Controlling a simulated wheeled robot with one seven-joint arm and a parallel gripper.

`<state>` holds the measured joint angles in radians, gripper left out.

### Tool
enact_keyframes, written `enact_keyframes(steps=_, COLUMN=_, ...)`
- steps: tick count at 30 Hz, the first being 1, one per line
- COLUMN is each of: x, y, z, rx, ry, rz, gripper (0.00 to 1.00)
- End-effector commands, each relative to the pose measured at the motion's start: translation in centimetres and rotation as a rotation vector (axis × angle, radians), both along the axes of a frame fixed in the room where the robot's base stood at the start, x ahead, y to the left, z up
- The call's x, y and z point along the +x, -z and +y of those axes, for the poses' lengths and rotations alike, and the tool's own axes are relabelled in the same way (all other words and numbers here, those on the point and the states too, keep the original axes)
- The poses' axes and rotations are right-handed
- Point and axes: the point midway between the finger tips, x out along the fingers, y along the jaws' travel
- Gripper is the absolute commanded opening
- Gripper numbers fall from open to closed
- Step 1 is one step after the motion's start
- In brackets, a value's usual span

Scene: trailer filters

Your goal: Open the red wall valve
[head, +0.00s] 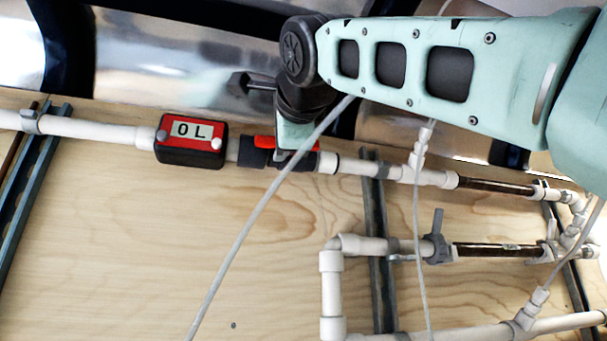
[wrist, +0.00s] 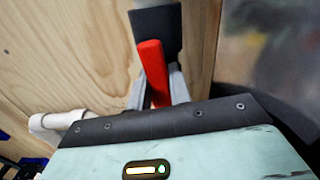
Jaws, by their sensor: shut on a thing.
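The red wall valve handle (head: 265,142) sits on a dark valve body (head: 252,157) in the upper white pipe. In the head view my arm covers part of the handle, and red shows on both sides of my gripper (head: 288,150). In the wrist view the red handle (wrist: 153,70) stands between the two grey fingers of my gripper (wrist: 156,88), which are shut on it. The handle's lower end is hidden behind the gripper's body. The dark valve body (wrist: 156,28) shows beyond the handle.
A red and black meter reading "0 L" (head: 191,141) is on the pipe left of the valve. A lower pipe has a grey valve (head: 436,246). A thin pale cable (head: 262,202) hangs in front of the plywood wall (head: 110,240). Shiny metal surfaces (head: 170,70) lie above the pipe.

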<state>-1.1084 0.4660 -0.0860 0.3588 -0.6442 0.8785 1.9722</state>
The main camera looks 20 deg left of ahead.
Motion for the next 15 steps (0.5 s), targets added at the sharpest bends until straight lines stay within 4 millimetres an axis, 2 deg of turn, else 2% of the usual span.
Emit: enact_keyframes(steps=15, x=0.02, y=-0.25, z=-0.01, rx=0.091, ry=0.001, rz=0.058, gripper=0.0)
